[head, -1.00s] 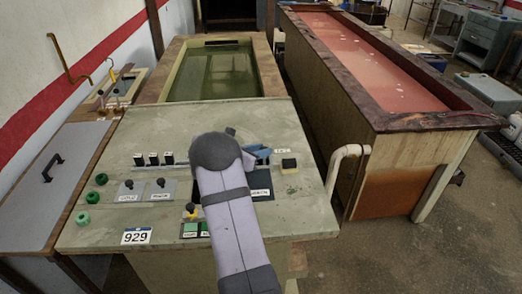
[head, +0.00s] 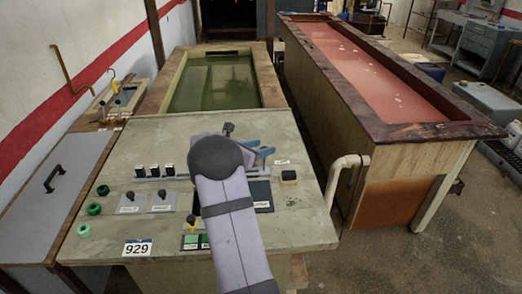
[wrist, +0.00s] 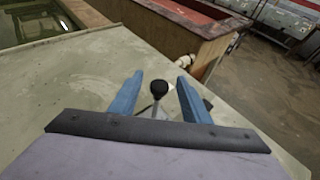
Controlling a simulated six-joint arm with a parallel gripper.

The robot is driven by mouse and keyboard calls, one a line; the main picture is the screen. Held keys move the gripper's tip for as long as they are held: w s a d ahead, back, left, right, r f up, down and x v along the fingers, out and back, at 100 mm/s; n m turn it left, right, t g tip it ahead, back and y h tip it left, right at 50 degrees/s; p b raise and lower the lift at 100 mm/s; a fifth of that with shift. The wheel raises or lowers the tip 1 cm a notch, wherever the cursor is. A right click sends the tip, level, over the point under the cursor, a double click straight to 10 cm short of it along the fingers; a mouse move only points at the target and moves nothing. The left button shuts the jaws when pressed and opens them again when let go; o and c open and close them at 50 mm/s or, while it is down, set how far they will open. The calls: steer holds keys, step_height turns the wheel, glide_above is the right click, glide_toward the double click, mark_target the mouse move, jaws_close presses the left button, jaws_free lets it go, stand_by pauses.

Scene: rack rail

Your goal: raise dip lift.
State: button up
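In the wrist view, a lever (wrist: 158,101) with a black ball knob on a pale metal stem stands up from the console. It shows between the two blue fingers of my gripper (wrist: 158,94), which are open, with a visible gap on each side of the knob. In the head view, my gripper (head: 260,152) is over the right half of the grey-green control console (head: 160,135). My wrist covers the lever there. A dark labelled plate (head: 262,195) shows partly beside my arm. I cannot read which control is the dip lift.
Several black switches (head: 153,171), two small levers (head: 162,194), green knobs (head: 94,209) and green buttons (head: 190,241) share the console. A black block (head: 289,176) sits to the right. Behind are a green-liquid tank (head: 213,84) and a long reddish tank (head: 365,69). A pipe (head: 340,170) stands beside the console.

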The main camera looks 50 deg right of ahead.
steer(key=shift+f, duration=0.2)
steer(key=shift+a, duration=0.15)
steer(key=b+v, duration=0.2)
steer(key=v, duration=0.5)
steer(key=shift+r+b, duration=0.2)
steer(key=shift+b, duration=0.15)
steer(key=shift+s, duration=0.1)
